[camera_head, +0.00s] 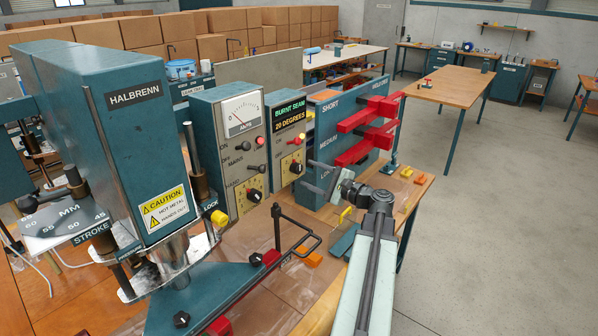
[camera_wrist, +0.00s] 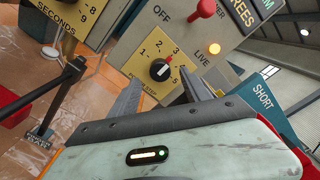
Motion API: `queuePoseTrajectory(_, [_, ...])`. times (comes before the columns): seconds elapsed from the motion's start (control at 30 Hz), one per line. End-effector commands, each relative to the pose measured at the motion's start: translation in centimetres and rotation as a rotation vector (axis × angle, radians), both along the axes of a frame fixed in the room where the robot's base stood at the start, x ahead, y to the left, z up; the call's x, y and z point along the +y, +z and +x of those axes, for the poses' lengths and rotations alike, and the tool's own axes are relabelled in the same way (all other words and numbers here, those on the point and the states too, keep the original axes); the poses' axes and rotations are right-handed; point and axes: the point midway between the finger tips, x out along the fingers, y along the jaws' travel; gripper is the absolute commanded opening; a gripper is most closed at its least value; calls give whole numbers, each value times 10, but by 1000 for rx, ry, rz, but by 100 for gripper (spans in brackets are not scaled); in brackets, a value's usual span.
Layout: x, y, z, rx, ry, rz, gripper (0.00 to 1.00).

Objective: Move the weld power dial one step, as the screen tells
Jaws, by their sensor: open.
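The weld power dial is a black knob (camera_wrist: 160,70) with a white mark, on a yellow numbered plate in the wrist view. Its mark points up and right, roughly toward 3; I cannot read it exactly. In the head view the dial (camera_head: 297,167) sits low on the grey panel. In the head view my gripper (camera_head: 345,190) is right of the panel.
A red toggle (camera_wrist: 205,8) and a lit LIVE lamp (camera_wrist: 214,48) sit above the dial. The blue rack (camera_head: 345,130) with red bars stands close on the right. Open floor (camera_head: 480,220) lies right.

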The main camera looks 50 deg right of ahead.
Motion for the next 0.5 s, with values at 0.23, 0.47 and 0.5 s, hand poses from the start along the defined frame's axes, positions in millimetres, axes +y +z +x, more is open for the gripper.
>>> queuePoseTrajectory(0.23, [3,0,38,0,1,0,56])
queuePoseTrajectory(0.47, [4,0,43,0,1,0,56])
queuePoseTrajectory(0.5, [4,0,43,0,1,0,56])
